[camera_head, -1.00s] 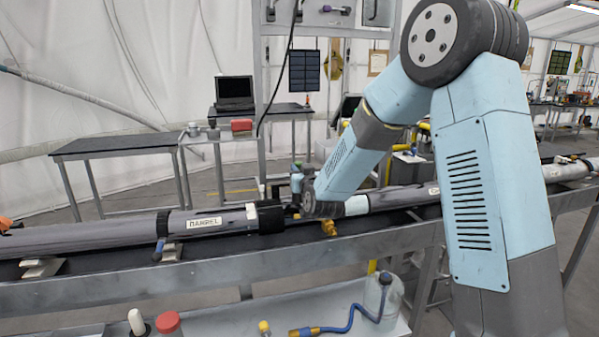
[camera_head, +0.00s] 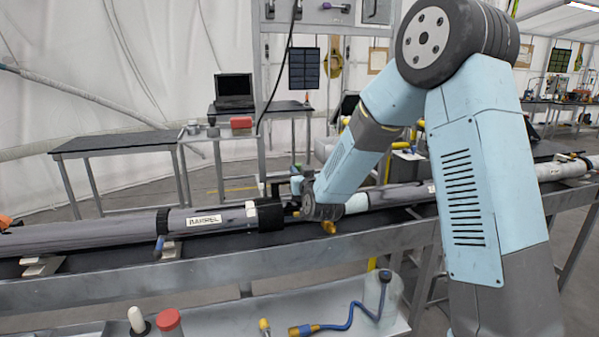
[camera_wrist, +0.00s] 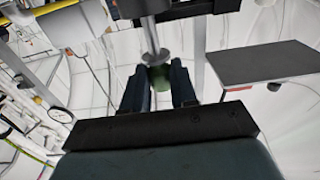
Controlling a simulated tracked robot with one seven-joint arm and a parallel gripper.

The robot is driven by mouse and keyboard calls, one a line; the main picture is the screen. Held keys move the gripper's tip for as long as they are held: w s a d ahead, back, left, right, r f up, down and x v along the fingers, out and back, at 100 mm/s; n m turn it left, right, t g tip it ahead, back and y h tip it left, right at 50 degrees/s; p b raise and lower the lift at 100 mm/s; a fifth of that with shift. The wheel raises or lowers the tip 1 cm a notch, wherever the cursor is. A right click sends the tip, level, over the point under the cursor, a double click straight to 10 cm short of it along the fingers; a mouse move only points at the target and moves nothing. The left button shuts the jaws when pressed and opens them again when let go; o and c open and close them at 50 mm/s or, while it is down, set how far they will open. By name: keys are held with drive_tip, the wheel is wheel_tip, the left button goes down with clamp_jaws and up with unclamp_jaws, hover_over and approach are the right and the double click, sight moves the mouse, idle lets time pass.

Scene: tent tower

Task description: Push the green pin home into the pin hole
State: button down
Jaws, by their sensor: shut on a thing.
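In the wrist view, the two dark fingers of my gripper (camera_wrist: 158,90) are closed on the green pin (camera_wrist: 161,78). Only part of its green body shows between them. A metal rod with a round flange (camera_wrist: 154,57) is in line with it, running up toward dark hardware. In the head view, my gripper is small and partly hidden behind my wrist, just right of the black collar on the barrel (camera_head: 205,221). A small green spot (camera_head: 298,168) shows above it. I cannot make out the pin hole or how deep the pin sits.
A yellow fitting (camera_head: 328,227) sits just below my wrist. A lower shelf holds a red-capped container (camera_head: 169,322) and a blue hose (camera_head: 350,322). Dark tables (camera_head: 115,144) stand behind.

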drive_tip(key=shift+f, duration=1.95)
drive_tip(key=c, duration=0.8)
unclamp_jaws()
drive_tip(key=shift+s, duration=0.15)
drive_tip(key=v, duration=1.3)
drive_tip(key=shift+s, duration=0.25)
drive_tip(key=shift+f, duration=0.1)
drive_tip(key=shift+d, duration=0.1)
